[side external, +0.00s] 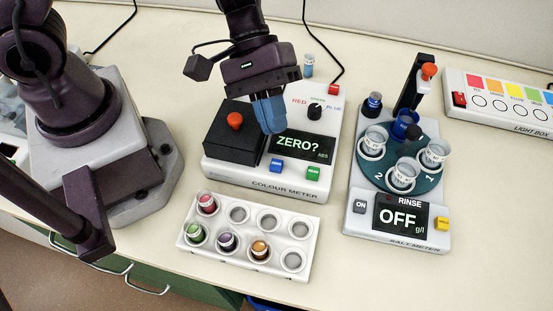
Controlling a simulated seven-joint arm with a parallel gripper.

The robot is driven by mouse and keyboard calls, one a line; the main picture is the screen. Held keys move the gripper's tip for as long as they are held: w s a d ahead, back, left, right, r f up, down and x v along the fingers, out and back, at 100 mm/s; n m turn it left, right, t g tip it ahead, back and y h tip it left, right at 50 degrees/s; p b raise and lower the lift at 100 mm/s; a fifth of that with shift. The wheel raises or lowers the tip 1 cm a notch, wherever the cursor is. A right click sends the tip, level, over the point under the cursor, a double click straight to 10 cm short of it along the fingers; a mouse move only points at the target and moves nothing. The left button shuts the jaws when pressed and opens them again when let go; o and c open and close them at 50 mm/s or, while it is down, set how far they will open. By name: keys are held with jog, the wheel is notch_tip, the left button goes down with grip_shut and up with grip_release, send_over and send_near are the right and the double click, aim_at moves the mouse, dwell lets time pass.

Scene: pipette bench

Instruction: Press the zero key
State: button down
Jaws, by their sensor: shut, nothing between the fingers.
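The colour meter (225,172) stands in the middle of the bench. Its dark display (298,145) reads "ZERO?". Below the display are a blue key (276,166) and a green key (313,173); their lettering is too small to read for certain. My gripper (271,128) has blue fingers, which are shut and empty. It hangs over the meter, with its tips just left of the display's upper part and behind the blue key in the picture. I cannot tell how high the tips are above the meter.
A black block with a red knob (235,121) sits on the meter's left. A white rack (214,259) with several coloured vials stands in front. The salt meter (396,239), reading "OFF", stands right, with cups on its turntable. A light box (500,112) lies farther back.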

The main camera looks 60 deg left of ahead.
aim_at(273, 163)
jog(key=shift+f, duration=3.85)
jog(key=shift+f, duration=0.2)
jog(key=shift+f, duration=0.25)
